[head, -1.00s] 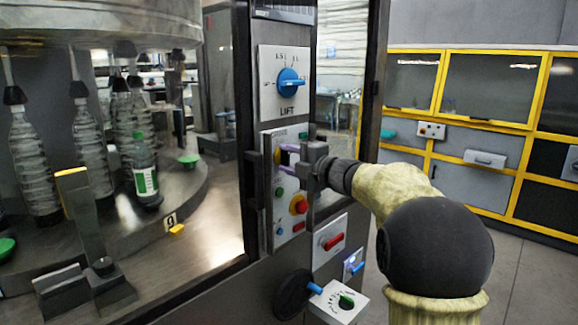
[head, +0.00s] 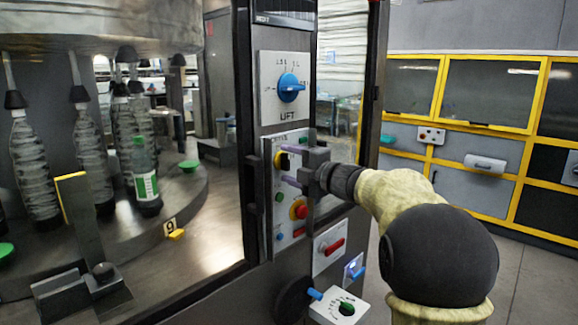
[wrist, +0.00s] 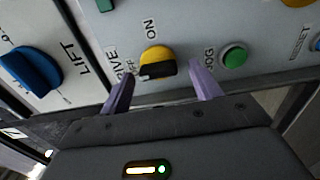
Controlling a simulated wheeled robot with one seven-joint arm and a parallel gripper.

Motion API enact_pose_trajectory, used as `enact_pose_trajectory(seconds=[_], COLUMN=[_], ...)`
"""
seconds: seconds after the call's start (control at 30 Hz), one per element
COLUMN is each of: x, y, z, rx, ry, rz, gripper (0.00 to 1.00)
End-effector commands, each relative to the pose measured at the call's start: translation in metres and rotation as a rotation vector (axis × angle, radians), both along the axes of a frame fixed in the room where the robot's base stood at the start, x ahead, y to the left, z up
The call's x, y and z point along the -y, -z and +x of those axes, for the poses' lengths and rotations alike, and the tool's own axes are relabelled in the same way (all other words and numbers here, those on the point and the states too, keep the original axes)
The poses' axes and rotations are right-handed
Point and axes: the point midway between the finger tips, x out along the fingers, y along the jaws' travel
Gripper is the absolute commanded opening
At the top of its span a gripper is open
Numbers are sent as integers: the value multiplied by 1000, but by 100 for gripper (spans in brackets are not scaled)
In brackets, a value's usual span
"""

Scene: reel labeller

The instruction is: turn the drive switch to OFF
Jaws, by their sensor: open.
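The drive switch is a yellow knob with a black grip (wrist: 158,62), on the grey panel between the DRIVE and ON labels in the wrist view. Lettering beside it is partly hidden, and I cannot tell for certain which way the switch points. It also shows in the head view as a small yellow and black patch (head: 282,161). My gripper (wrist: 162,82) is open, with its two purple fingers apart on either side of the switch in the picture. In the head view my gripper (head: 290,168) is at the panel.
A blue LIFT knob (head: 290,87) is above the drive panel. A green JOG button (wrist: 233,57) is beside the right finger in the wrist view. A red emergency button (head: 299,209), a red handle (head: 334,247) and a green-centred dial (head: 346,308) are below.

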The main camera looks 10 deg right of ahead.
Motion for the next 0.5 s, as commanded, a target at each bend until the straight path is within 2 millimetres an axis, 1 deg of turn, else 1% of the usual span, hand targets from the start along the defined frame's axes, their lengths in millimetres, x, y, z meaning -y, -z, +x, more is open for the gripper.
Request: enact_pose_trajectory(seconds=[0.17,0.5], x=[16,56], y=[1,1], z=[-21,-76], rx=[1,1], ry=[3,5], rz=[1,-1], gripper=[63,63])
